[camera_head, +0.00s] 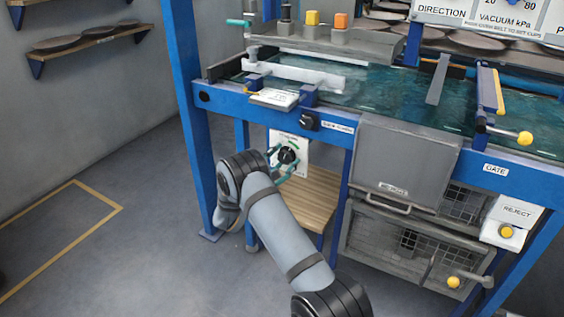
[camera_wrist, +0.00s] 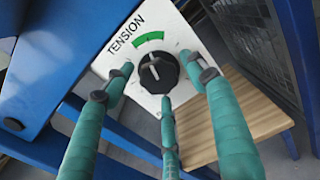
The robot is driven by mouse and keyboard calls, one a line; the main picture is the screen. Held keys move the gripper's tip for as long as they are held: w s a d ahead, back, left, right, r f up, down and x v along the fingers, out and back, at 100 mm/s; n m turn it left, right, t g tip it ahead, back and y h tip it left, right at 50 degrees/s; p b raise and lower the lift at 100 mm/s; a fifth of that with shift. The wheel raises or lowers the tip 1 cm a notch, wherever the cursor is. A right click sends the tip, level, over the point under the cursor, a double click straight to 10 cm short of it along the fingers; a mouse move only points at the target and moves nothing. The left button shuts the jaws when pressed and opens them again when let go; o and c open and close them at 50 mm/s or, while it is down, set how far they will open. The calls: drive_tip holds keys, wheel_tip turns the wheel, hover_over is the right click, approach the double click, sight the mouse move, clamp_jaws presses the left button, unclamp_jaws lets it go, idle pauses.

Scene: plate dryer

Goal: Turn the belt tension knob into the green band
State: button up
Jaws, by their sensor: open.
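The black tension knob (camera_wrist: 158,72) sits on a white panel (camera_wrist: 103,61) marked TENSION, with a green band (camera_wrist: 148,41) beside the knob. A pale pointer line on the knob's face runs roughly towards the band; its exact reading is hard to tell. In the head view, the knob (camera_head: 288,155) is on a white panel below the blue frame. My gripper (camera_head: 280,162) is in front of it. In the wrist view, the three teal fingers of my gripper (camera_wrist: 160,80) are open and spread around the knob; whether any finger touches it cannot be told.
A wooden shelf (camera_head: 311,192) lies just below the panel, beside blue frame legs (camera_head: 337,205). A grey hinged bin (camera_head: 403,160) stands to the right. The belt (camera_head: 372,82) runs above. Open floor (camera_head: 115,165) lies to the left.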

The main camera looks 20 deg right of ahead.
drive_tip(key=shift+c, duration=1.3)
drive_tip(key=c, duration=0.9)
drive_tip(key=shift+s+f+m+b, duration=0.15)
drive_tip(key=shift+m+b, duration=0.15)
drive_tip(key=shift+m, duration=0.2)
drive_tip(key=o, duration=1.2)
drive_tip(key=shift+c, duration=0.2)
drive_tip(key=shift+a, duration=0.1)
drive_tip(key=v, duration=1.1)
drive_tip(key=shift+s+a, duration=0.2)
drive_tip(key=shift+a, duration=0.15)
